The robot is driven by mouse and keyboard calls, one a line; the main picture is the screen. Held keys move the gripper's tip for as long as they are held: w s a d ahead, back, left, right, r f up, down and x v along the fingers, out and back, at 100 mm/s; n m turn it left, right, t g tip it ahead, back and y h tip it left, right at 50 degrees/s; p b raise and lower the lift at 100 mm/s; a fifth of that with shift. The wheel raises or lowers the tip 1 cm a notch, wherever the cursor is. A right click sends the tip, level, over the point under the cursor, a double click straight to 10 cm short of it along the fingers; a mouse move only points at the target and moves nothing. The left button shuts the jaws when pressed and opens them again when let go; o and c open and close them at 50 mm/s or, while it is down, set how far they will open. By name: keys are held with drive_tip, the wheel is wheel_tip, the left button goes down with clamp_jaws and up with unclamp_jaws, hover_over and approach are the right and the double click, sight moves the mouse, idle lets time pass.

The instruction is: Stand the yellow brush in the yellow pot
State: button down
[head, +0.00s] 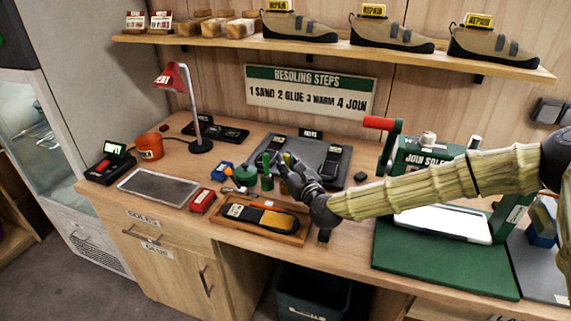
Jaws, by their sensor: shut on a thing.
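My gripper (284,172) is over the middle of the bench, among small pots at the front edge of the dark mat. It is shut on a small, slim thing, mostly hidden by the fingers. A small yellowish patch (287,158) shows at the fingertips; I take the held thing to be the yellow brush, but its shape is unclear. Just left of the fingers is a green upright item (266,164), and farther left a dark green round pot (244,173). I cannot make out a yellow pot clearly; the gripper may hide it.
A wooden tray (301,240) with a shoe sole lies in front of my gripper. An orange pot (150,146) and red lamp (172,80) are farther left. A green press (425,165) stands right, behind my arm.

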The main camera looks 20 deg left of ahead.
drive_tip(key=c, duration=1.3)
unclamp_jaws()
drive_tip(key=shift+s, duration=0.1)
drive_tip(key=v, duration=1.2)
